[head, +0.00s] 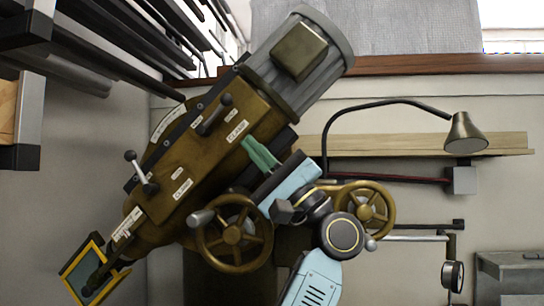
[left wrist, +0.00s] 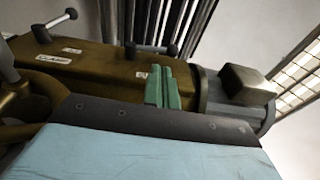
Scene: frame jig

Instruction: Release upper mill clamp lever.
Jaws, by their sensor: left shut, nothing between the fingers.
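The brown mill head stands tilted in the head view. Its upper clamp lever (head: 215,115) is a dark bar with knobbed ends, near the grey motor end and beside a CLAMP label (head: 237,132). It also shows in the left wrist view (left wrist: 155,49), behind my fingers. The fingers also show in the left wrist view (left wrist: 162,88). My right gripper is not in view.
Two handwheels (head: 233,233) (head: 365,208) flank my left arm below the mill head. The grey motor (head: 310,75) stands at its upper end. Dark bars fill the upper left.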

